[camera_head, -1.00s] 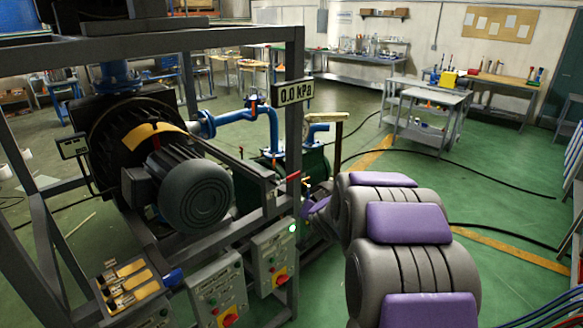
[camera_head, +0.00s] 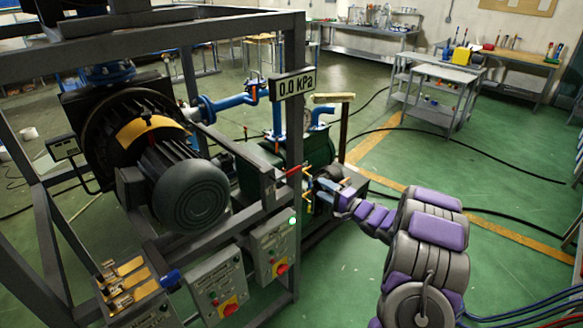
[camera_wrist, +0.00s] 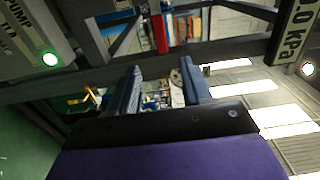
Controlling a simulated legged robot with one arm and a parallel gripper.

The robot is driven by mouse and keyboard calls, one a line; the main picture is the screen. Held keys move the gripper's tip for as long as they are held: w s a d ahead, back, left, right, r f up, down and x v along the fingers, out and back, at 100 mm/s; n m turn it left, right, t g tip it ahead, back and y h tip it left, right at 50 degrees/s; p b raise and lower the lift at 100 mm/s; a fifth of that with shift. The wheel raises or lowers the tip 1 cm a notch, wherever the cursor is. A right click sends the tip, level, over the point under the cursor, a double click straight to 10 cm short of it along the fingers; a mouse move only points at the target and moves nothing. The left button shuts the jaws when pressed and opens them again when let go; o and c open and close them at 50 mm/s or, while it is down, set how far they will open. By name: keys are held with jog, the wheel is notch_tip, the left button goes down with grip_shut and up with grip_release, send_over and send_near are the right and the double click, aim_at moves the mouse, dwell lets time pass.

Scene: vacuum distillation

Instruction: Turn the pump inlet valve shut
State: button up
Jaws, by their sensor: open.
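My gripper (camera_head: 326,186) is beside the frame's right post, in front of the dark green pump (camera_head: 318,150). In the wrist view, its two blue fingers (camera_wrist: 160,86) stand apart with no object clearly held between them. Blue pipe (camera_head: 277,112) runs down to the pump, with a thin orange handle (camera_head: 279,143) low on it. A red lever (camera_head: 292,172) lies across the post, left of my gripper; a red part also shows in the wrist view (camera_wrist: 158,32). I cannot tell which handle is the pump inlet valve. My gripper hides part of the pump's front.
The grey steel frame (camera_head: 292,225) stands close left of my arm, with control boxes (camera_head: 272,248) low on it. A gauge sign (camera_head: 293,84) reads 0.0 kPa. A black hose (camera_head: 450,150) crosses the green floor. Floor on the right is mostly clear.

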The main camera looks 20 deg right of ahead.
aim_at(295, 172)
jog(key=shift+b+x, duration=1.25)
jog(key=shift+x, duration=7.15)
jog(key=shift+f, duration=0.1)
jog(key=shift+f, duration=0.1)
grip_shut()
